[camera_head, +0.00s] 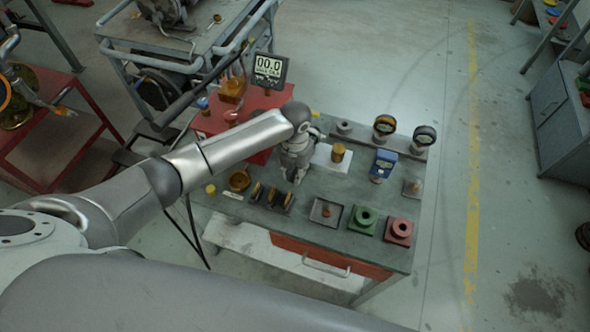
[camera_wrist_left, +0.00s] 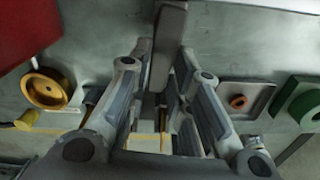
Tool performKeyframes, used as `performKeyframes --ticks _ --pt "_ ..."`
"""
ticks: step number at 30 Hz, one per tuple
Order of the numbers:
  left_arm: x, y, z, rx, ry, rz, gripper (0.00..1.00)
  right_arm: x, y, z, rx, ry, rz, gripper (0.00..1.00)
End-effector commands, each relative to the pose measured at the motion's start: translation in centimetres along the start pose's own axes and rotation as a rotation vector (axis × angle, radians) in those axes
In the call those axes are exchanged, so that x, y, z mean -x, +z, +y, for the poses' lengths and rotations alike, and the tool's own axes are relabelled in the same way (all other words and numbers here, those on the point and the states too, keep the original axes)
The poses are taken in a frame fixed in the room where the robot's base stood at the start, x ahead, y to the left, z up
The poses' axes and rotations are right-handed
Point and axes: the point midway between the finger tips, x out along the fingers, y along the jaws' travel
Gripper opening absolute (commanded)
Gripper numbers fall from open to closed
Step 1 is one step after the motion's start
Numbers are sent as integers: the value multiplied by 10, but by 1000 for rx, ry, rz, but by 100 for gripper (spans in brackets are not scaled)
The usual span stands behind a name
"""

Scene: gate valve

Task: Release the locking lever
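A grey upright bar (camera_wrist_left: 168,45), which may be the locking lever, stands between the fingers of my left gripper (camera_wrist_left: 165,55) in the left wrist view. The fingers are apart on either side of it. A gap seems to show on its right; contact on its left I cannot tell. My right gripper is not in view.
A yellow ring fitting (camera_wrist_left: 47,88) lies left of the gripper, and a square tray (camera_wrist_left: 255,95) and green flange (camera_wrist_left: 300,105) lie right. In the head view, a red flange (camera_head: 398,231), blue device (camera_head: 383,162) and gauges (camera_head: 384,125) share the bench. A display (camera_head: 268,69) reads 00.0.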

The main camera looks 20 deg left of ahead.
Motion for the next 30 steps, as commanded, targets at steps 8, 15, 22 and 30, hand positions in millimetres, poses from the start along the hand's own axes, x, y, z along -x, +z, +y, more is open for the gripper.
performKeyframes --ticks 8,15,22,30 --pt "0 1 -1 34 1 -2 0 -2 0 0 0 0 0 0" --pt "0 2 -6 160 0 -3 0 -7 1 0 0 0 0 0" --pt "1 2 -7 179 -1 -3 0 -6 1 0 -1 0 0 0" --pt "1 2 -7 178 -1 -3 38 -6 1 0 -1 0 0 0"
